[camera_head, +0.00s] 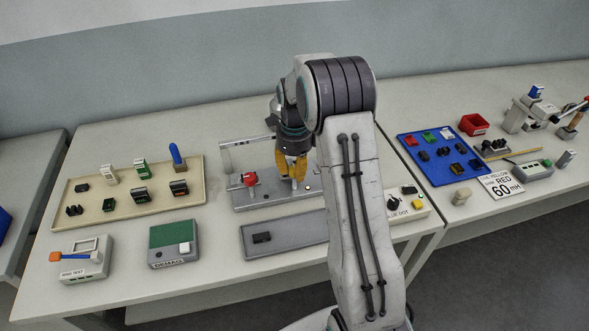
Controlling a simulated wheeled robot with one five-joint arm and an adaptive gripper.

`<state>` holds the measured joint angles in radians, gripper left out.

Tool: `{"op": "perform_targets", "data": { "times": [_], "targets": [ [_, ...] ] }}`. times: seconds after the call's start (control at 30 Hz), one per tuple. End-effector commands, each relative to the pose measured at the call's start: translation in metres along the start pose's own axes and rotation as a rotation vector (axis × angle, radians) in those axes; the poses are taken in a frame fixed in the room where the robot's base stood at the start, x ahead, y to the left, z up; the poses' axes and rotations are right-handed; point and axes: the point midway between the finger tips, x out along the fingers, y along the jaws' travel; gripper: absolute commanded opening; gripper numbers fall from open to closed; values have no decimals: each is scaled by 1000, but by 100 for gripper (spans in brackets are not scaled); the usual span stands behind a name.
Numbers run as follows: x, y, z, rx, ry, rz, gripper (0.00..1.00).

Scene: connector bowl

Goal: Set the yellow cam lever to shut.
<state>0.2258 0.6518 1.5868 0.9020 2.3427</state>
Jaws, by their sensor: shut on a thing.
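My gripper (296,183) reaches down over the grey fixture (275,206) in the middle of the table. Its fingers have yellow-orange parts and pale tips. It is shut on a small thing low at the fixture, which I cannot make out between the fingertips. I cannot pick out the yellow cam lever apart from these yellow-orange parts, so its setting cannot be told. A red knob (249,179) stands on the fixture to the left of my gripper. My arm hides the fixture's right end.
A beige tray (130,211) with several connectors lies left. A grey tray (290,241) with a black part lies in front. A green-topped box (173,243) and a tester (83,259) stand front left. A blue tray (409,143) lies right, beyond a table seam.

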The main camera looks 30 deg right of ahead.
Motion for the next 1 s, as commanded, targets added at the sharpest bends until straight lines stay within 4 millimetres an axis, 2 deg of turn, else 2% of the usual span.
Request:
{"op": "perform_targets", "data": {
  "times": [0.37, 0.4, 0.67, 1.0],
  "targets": [
    [2, 1, -2, 4, 6, 6, 0],
    [3, 1, -2, 4, 6, 6, 34],
    [1, 1, -1, 3, 3, 3, 57],
    [-4, 0, 0, 3, 0, 0, 57]
  ]
}}
